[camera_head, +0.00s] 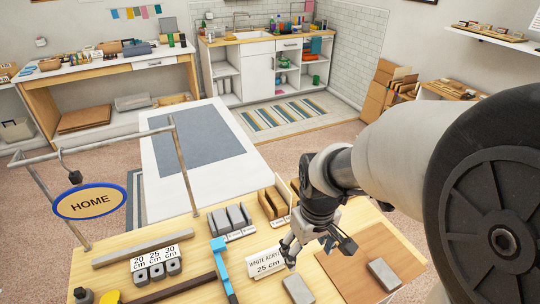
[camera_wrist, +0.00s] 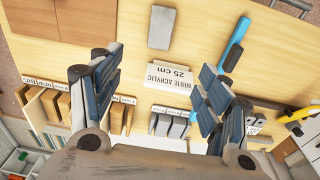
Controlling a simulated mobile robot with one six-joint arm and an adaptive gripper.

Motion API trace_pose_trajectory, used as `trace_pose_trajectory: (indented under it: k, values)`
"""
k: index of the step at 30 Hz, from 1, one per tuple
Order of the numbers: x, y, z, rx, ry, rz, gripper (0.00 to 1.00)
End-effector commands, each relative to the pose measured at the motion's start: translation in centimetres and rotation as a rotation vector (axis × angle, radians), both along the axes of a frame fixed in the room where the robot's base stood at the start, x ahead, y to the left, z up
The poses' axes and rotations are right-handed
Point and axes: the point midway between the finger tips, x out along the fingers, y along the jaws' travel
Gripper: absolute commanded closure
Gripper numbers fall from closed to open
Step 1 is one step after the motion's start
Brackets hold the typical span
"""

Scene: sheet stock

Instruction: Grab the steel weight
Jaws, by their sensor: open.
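Two plain grey blocks lie on the wooden table (camera_head: 205,272); I cannot tell for sure which is the steel weight. One grey block (camera_head: 299,289) lies flat at the front, beside the "WHITE ACRYLIC 25 cm" card (camera_head: 267,264); this block shows whole in the wrist view (camera_wrist: 161,27), at the top middle. The other grey block (camera_head: 384,273) lies on a brown board (camera_head: 345,268) to the right. My gripper (camera_head: 318,250) is open and empty above the table, near the card. In the wrist view its fingers (camera_wrist: 158,88) stand wide apart, with the card between them.
Dark grey blocks (camera_head: 230,217) stand in a row behind the card. A blue-headed tool (camera_head: 221,262) lies to the left, near small holed blocks (camera_head: 157,270) labelled 20, 25 and 30 cm. A metal frame with a HOME sign (camera_head: 90,201) rises at the left.

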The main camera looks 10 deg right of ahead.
Motion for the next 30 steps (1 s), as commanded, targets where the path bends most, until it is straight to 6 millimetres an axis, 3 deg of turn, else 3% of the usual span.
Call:
trace_pose_trajectory:
  k: [3, 7, 11, 24, 30]
  values:
    - [1.1, 0.1, -2.9, -0.003, 0.051, 0.039, 0.30]
    - [1.7, 0.2, -4.6, -0.004, 0.074, 0.063, 0.30]
    - [1.8, 0.2, -6.2, -0.004, 0.082, 0.070, 0.30]
    - [1.7, 0.1, -15.4, -0.003, 0.082, 0.069, 0.30]
    - [1.8, 0.1, -17.1, -0.004, 0.079, 0.069, 0.30]
